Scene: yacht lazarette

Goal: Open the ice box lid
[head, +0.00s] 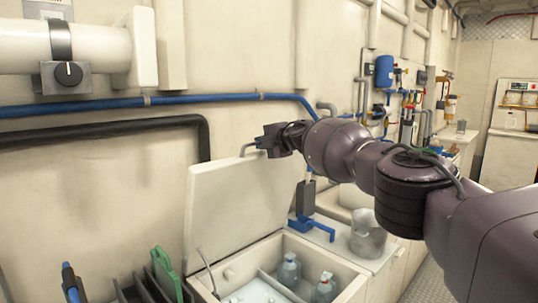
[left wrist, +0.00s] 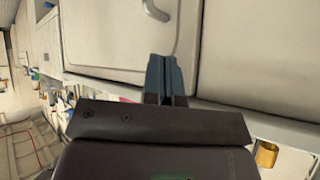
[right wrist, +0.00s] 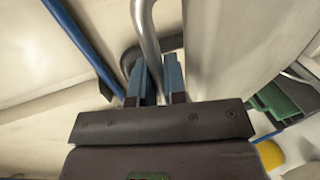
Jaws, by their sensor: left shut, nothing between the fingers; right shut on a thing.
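The ice box lid (head: 232,205) stands raised, nearly upright, hinged along the wall side of the ice box (head: 340,272). The open box shows bottles and pale contents inside. My right gripper (head: 258,146) is at the top edge of the lid, shut on its metal handle (head: 246,149). In the right wrist view the bar of the handle (right wrist: 149,35) runs down between the fingers (right wrist: 152,82). My left gripper (left wrist: 166,76) is shut and empty in front of a pale panel with a handle (left wrist: 156,10); it is out of the head view.
A blue pipe (head: 215,100) and a black rail (head: 120,130) run along the wall behind the lid. Clear bottles (head: 289,271) stand in the box.

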